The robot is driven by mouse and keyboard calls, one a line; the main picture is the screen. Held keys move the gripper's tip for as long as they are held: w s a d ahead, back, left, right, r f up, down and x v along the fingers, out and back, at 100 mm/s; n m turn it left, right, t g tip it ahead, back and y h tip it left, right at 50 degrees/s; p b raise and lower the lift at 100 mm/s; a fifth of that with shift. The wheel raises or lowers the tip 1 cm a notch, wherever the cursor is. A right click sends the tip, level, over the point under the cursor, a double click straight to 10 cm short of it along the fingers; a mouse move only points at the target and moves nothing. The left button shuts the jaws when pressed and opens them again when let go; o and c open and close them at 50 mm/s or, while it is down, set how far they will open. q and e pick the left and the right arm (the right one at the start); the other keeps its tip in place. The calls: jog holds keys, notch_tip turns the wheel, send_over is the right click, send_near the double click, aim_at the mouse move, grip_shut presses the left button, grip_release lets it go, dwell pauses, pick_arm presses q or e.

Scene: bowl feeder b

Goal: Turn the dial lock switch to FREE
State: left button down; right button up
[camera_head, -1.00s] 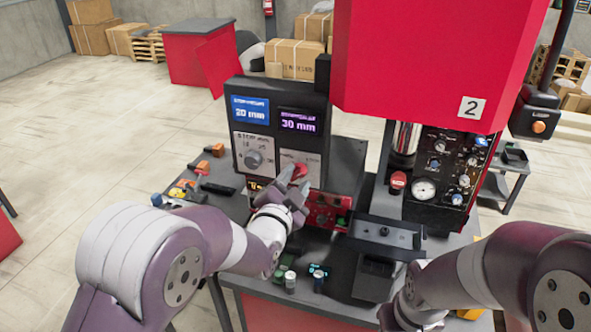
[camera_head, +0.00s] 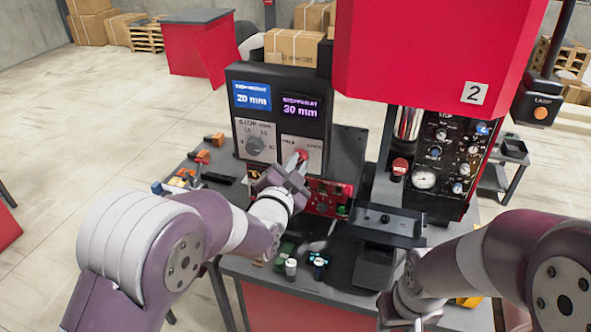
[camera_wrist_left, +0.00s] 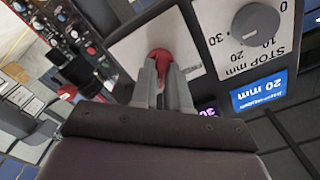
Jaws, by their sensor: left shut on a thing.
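The dial lock switch looks like a red knob on a pale plate of the dark control box (camera_head: 232,122). The red knob (camera_wrist_left: 160,56) shows between the fingertips in the left wrist view, and only a bit of its red (camera_head: 303,154) shows in the head view. My left gripper (camera_head: 297,164) reaches it from the front and is shut on it; its fingers (camera_wrist_left: 163,75) show in the left wrist view. The lettering on the plate is too small or hidden to read. My right arm enters at the lower right; its gripper is not clearly visible.
A grey STOP mm dial (camera_head: 255,145) sits left of the knob, under screens reading 20 mm (camera_head: 252,97) and 30 mm (camera_head: 300,108). A red button panel (camera_head: 328,197) is just below. A large red press (camera_head: 425,50) stands to the right. Tools lie at the bench's left.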

pick_arm(q)
jog(key=shift+f+n+b, duration=0.15)
jog(key=shift+n+b, duration=4.15)
jog(key=shift+b, duration=1.45)
jog(key=shift+f+n+b, duration=0.15)
jog(key=shift+n+b, duration=4.15)
jog(key=shift+b, duration=1.45)
jog(key=shift+r, duration=0.1)
jog(key=c, duration=1.3)
grip_release()
jog(key=shift+o, duration=0.9)
jog(key=shift+a+r, duration=0.1)
jog(key=shift+s, duration=0.1)
jog(key=b+v, duration=0.2)
jog(key=v, duration=1)
jog(key=shift+s, duration=0.35)
